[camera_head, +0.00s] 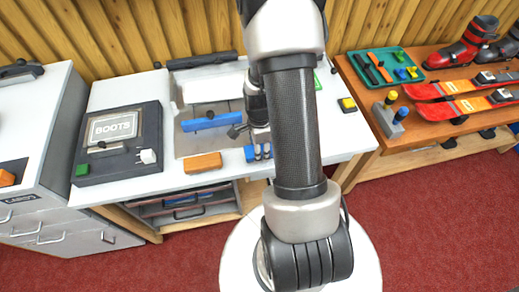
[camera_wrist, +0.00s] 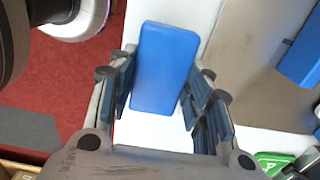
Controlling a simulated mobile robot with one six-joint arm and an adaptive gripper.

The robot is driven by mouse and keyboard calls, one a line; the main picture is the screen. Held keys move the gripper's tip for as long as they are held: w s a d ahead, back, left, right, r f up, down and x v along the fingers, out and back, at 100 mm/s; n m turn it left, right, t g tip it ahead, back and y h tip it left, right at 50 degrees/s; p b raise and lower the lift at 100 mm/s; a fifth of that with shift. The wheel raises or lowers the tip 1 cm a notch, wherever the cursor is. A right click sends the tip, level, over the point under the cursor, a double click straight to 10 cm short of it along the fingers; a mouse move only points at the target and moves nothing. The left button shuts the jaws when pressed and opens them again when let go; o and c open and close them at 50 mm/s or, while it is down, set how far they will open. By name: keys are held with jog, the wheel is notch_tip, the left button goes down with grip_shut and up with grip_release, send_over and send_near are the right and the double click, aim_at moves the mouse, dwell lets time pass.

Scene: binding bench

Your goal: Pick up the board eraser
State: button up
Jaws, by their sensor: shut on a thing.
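A plain blue block (camera_wrist: 166,65), which looks like the board eraser, sits between the finger pads of my gripper (camera_wrist: 160,88) in the wrist view. The pads flank it on both sides and my gripper is shut on it. In the head view my gripper (camera_head: 258,150) is at the front of the white bench top, right of an orange block (camera_head: 202,163). There the held block is mostly hidden by the fingers and arm. I cannot tell whether it touches the bench.
A longer blue bar (camera_head: 212,121) lies on a grey plate behind. The BOOTS panel (camera_head: 112,128) is at left. A yellow-topped block (camera_head: 347,104) stands at right. The wooden bench (camera_head: 437,122) holds red-orange skis (camera_head: 465,105) and a teal tray (camera_head: 357,63).

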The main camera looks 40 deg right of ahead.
notch_tip(320, 180, up, 18)
jog(key=p, duration=0.5)
jog(key=shift+r, duration=0.2)
